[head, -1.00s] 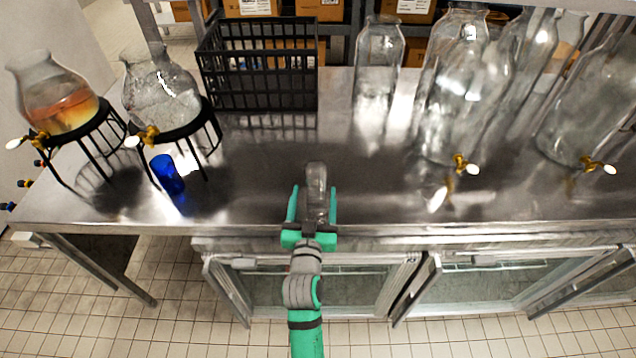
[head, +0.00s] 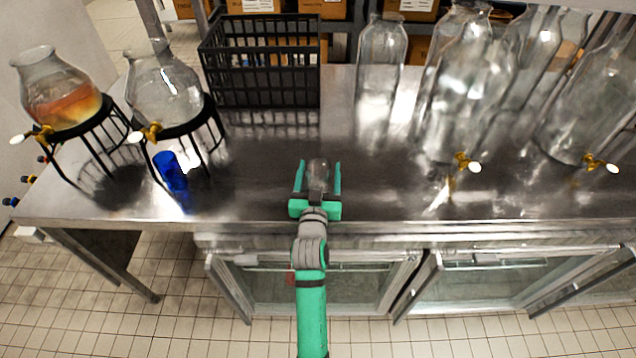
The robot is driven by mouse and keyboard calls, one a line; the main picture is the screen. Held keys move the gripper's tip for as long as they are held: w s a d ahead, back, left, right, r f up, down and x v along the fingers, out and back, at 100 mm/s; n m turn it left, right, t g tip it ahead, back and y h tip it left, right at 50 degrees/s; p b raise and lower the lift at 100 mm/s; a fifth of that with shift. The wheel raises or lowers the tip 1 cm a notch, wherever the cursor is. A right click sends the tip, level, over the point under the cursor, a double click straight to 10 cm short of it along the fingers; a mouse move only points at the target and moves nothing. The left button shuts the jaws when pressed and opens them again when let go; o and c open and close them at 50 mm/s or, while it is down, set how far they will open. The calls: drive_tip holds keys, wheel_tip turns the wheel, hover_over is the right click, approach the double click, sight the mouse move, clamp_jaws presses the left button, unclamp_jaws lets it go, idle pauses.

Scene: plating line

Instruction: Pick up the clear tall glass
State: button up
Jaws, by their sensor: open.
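The clear tall glass (head: 318,172) stands near the front edge of the steel counter in the head view. My gripper (head: 318,168) is open, with one green finger on the left of the glass and one on the right. The lower part of the glass is hidden behind my gripper's palm. I cannot tell whether either finger touches it.
A blue glass (head: 170,171) stands to the left on the counter (head: 255,185). Two dispensers on black stands (head: 184,128) are at the left. A black crate (head: 262,90) is at the back. Large glass jars (head: 463,100) stand at the right. The counter beside my gripper is clear.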

sight(318, 165)
drive_tip(key=c, duration=1.3)
drive_tip(key=shift+r, duration=0.15)
drive_tip(key=shift+r, duration=0.2)
drive_tip(key=r, duration=0.3)
drive_tip(key=shift+s+a, duration=0.1)
drive_tip(key=shift+s, duration=0.1)
drive_tip(key=s+r, duration=0.2)
drive_tip(key=s+a+r, duration=0.1)
drive_tip(key=s+r, duration=0.1)
drive_tip(key=r, duration=0.1)
drive_tip(key=shift+s+a+r, duration=0.15)
drive_tip(key=shift+s+r, duration=0.15)
drive_tip(key=s+a+r, duration=0.1)
drive_tip(key=s, duration=0.1)
drive_tip(key=s+r, duration=0.1)
drive_tip(key=s, duration=0.2)
drive_tip(key=s+a+r, duration=0.1)
drive_tip(key=s, duration=0.2)
drive_tip(key=shift+s+a+r, duration=0.25)
drive_tip(key=shift+a+r, duration=0.05)
drive_tip(key=shift+r, duration=0.05)
